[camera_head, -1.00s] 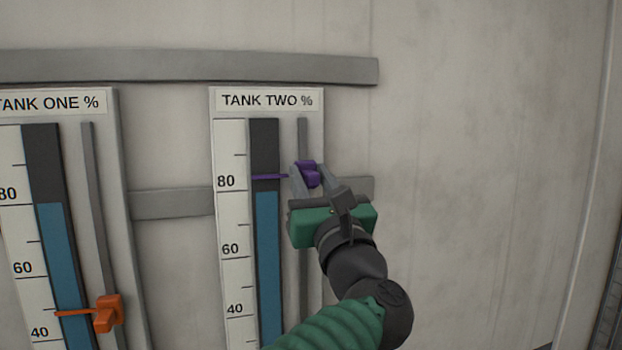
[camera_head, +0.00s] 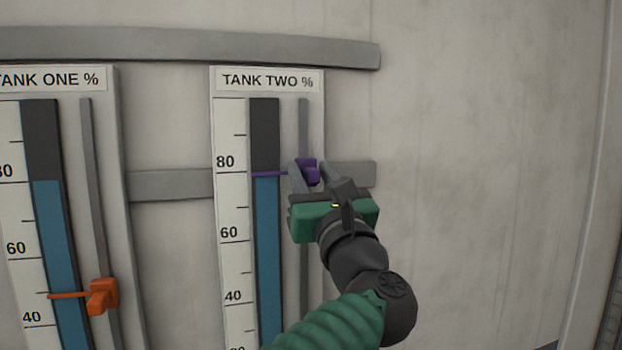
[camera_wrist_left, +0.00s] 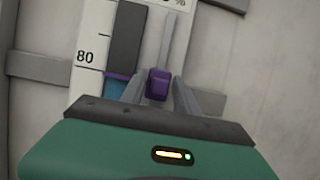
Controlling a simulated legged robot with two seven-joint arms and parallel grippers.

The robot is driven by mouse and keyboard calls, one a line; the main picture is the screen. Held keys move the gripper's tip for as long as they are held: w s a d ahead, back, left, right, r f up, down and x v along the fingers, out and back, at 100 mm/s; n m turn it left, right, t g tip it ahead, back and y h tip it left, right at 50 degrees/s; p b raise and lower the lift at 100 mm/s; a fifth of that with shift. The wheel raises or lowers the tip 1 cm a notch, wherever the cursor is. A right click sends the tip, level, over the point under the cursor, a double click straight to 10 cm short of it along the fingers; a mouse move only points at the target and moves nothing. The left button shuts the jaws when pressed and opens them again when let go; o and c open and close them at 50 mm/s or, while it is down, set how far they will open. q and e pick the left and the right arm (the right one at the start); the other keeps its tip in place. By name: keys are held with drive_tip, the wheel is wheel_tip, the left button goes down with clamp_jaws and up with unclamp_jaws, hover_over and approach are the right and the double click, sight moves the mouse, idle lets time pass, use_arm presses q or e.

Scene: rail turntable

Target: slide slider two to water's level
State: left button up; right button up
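The tank two gauge (camera_head: 221,130) stands on the wall, with a dark column and blue water (camera_head: 267,250) below. Its purple slider (camera_head: 312,172) has a thin pointer (camera_head: 268,174) lying at or just above the top of the water, near the 80 mark. My left gripper (camera_head: 309,167) has a finger on each side of the slider's knob and is shut on it. In the left wrist view the purple knob (camera_wrist_left: 158,84) sits between the two fingertips (camera_wrist_left: 158,88). The pointer is partly hidden there. My right gripper is not in view.
The tank one gauge (camera_head: 15,230) is at the left, with an orange slider (camera_head: 102,296) well below its water top. Grey rails (camera_head: 170,185) run across the wall behind the gauges. The wall to the right is bare.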

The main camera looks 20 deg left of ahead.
use_arm(q)
drive_tip(key=shift+s+d, duration=0.1)
drive_tip(key=shift+d, duration=0.05)
drive_tip(key=b+v, duration=1)
drive_tip(key=v, duration=0.6)
drive_tip(key=shift+s+d+f, duration=0.2)
drive_tip(key=shift+d, duration=0.1)
